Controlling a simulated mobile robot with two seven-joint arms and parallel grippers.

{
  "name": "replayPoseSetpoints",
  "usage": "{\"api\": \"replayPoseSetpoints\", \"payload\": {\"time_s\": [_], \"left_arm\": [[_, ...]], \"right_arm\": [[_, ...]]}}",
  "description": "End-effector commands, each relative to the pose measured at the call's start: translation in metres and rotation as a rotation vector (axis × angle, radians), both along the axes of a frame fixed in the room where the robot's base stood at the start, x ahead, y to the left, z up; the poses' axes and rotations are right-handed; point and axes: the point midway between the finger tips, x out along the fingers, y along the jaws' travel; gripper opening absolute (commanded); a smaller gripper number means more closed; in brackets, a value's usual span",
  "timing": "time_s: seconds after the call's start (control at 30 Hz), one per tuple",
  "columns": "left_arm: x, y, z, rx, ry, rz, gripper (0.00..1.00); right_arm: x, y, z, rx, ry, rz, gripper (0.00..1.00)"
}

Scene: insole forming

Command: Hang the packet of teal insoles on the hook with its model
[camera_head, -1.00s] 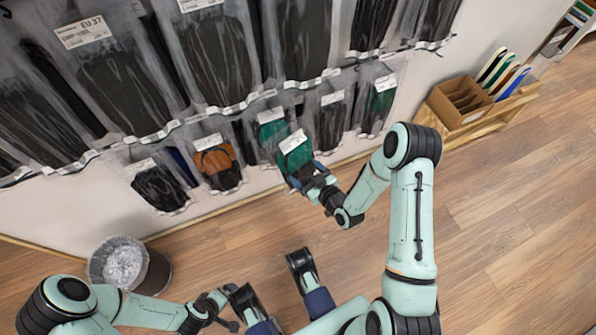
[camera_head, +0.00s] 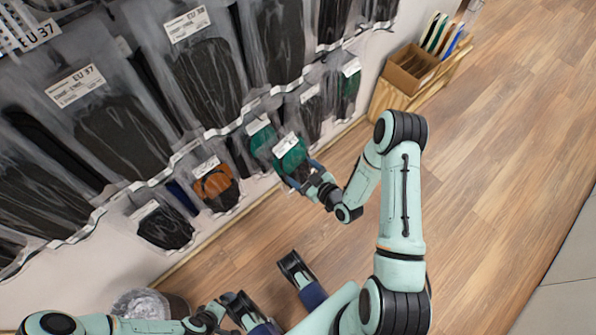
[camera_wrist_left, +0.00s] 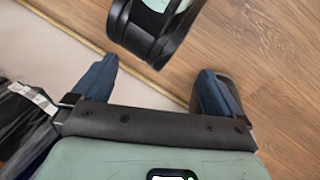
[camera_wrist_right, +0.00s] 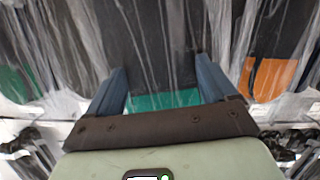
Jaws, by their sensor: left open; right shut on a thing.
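The teal insole packet (camera_head: 290,155), a clear bag with a white label, is held near the wall by my right gripper (camera_head: 304,182). In the right wrist view the blue fingers of this gripper (camera_wrist_right: 164,88) stand on both sides of a teal strip (camera_wrist_right: 165,100). A second teal packet (camera_head: 261,140) hangs on the wall just left of and behind the held one, partly covered by it. The hook itself cannot be made out.
Large bags of dark insoles (camera_head: 125,135) hang in the upper rows. An orange packet (camera_head: 214,187) and a black packet (camera_head: 166,228) hang left of the teal ones. A wooden rack (camera_head: 395,100) stands at the right, a bin (camera_head: 178,304) at lower left. The right floor is clear.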

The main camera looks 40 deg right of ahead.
Motion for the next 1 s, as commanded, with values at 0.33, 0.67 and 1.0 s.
{"api": "replayPoseSetpoints", "payload": {"time_s": [0.33, 0.67, 1.0], "left_arm": [[0.001, 0.0, -0.001, 0.001, -0.004, 0.0, 1.0], [0.006, 0.003, -0.005, 0.008, -0.017, 0.006, 1.0], [0.012, 0.006, -0.009, 0.015, -0.031, 0.013, 1.0]], "right_arm": [[0.007, -0.001, 0.0, -0.002, -0.004, -0.002, 0.52], [0.023, 0.0, -0.002, -0.001, -0.002, -0.001, 0.52], [0.04, 0.002, -0.003, -0.003, -0.003, -0.002, 0.52]]}}
